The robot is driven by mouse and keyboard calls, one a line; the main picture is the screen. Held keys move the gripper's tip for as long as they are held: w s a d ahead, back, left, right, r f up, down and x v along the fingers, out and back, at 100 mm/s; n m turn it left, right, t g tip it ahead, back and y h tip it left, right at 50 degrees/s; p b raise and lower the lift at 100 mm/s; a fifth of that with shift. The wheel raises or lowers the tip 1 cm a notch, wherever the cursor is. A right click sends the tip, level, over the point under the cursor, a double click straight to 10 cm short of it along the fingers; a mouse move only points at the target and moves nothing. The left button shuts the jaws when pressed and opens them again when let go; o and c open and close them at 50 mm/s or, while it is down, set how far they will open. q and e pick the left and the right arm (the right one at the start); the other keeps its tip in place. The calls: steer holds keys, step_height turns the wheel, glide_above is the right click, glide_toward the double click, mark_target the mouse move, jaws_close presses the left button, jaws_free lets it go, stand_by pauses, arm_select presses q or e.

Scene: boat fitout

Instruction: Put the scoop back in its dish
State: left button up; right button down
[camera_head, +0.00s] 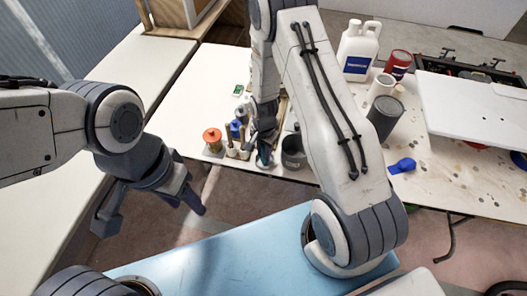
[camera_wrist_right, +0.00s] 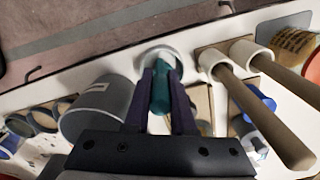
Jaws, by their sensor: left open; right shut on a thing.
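The scoop (camera_wrist_right: 160,95) shows as a teal handle between the fingers of my right gripper (camera_wrist_right: 166,82), which is shut on it. In the head view my right gripper (camera_head: 264,146) is low over the white table's front edge. A small pale round dish (camera_wrist_right: 149,56) lies just past the fingertips in the right wrist view, directly under the scoop's far end. Whether the scoop touches the dish I cannot tell; its lower end is mostly hidden. My left gripper (camera_head: 152,214) is open and empty, over the floor in front of the table.
A dark grey cup (camera_head: 293,152) stands close right of the right gripper. Two wooden handles in pale holders (camera_wrist_right: 238,95) and an orange-lidded jar (camera_head: 212,138) stand on its other side. A white jug (camera_head: 358,50), a grey can (camera_head: 385,118) and a blue object (camera_head: 402,166) are further right.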

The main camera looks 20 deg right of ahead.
steer(key=shift+f, duration=0.1)
steer(key=shift+f, duration=0.15)
steer(key=c, duration=0.8)
jaws_free()
steer(key=shift+o, duration=0.2)
